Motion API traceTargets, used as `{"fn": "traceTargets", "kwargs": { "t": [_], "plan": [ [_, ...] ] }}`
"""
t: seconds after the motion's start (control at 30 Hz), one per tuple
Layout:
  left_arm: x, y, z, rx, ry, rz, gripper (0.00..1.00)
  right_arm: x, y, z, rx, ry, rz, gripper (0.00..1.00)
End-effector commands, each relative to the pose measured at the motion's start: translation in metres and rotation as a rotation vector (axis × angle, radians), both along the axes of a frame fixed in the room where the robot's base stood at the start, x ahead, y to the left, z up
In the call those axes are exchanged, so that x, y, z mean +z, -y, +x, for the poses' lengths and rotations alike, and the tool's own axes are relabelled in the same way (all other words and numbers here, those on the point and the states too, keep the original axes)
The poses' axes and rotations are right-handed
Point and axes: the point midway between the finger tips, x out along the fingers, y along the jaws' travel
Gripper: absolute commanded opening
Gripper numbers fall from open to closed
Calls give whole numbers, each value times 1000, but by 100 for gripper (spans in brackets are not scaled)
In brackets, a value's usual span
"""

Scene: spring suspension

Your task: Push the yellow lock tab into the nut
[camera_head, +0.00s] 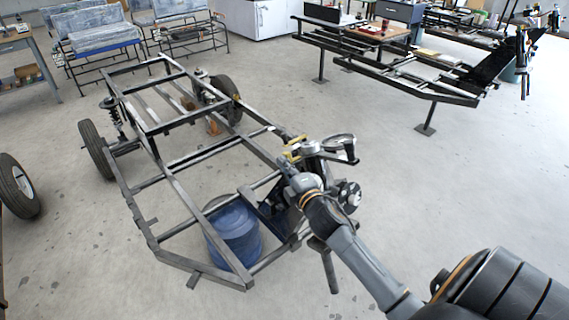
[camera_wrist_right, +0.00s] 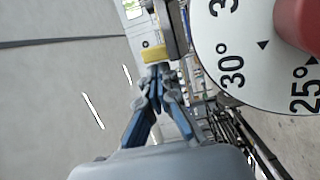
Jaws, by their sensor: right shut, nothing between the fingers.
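My right gripper (camera_wrist_right: 160,72) is shut and empty in the right wrist view, its blue-grey fingertips close together. The yellow lock tab (camera_wrist_right: 154,53) is just beyond the fingertips, beside a dark metal bar. I cannot tell whether the fingertips touch it. In the head view my right gripper (camera_head: 284,163) is at the front corner of the frame, among dark suspension parts. Small yellow pieces show close by there, too small to tell apart. The nut cannot be made out in either view. My left gripper is not in view.
A white dial (camera_wrist_right: 245,45) with degree marks and a red centre is close on the right in the wrist view. The metal vehicle frame (camera_head: 180,185) spans the middle of the head view, with a blue barrel (camera_head: 234,236) beneath. Open floor lies to the right.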

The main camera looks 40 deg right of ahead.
Motion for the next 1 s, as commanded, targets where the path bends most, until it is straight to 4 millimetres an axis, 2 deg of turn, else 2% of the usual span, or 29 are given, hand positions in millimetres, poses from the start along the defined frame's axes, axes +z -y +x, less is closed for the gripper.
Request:
{"fn": "traceTargets", "kwargs": {
  "t": [0.27,0.53,0.87,1.0],
  "plan": [
    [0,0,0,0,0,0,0,0,1,0,0,0,0,0],
    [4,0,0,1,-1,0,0,0,25,2,-1,0,-2,0],
    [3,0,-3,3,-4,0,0,-1,25,0,-3,-2,0,0],
    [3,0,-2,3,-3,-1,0,-2,23,-12,-3,-4,1,0]
  ]
}}
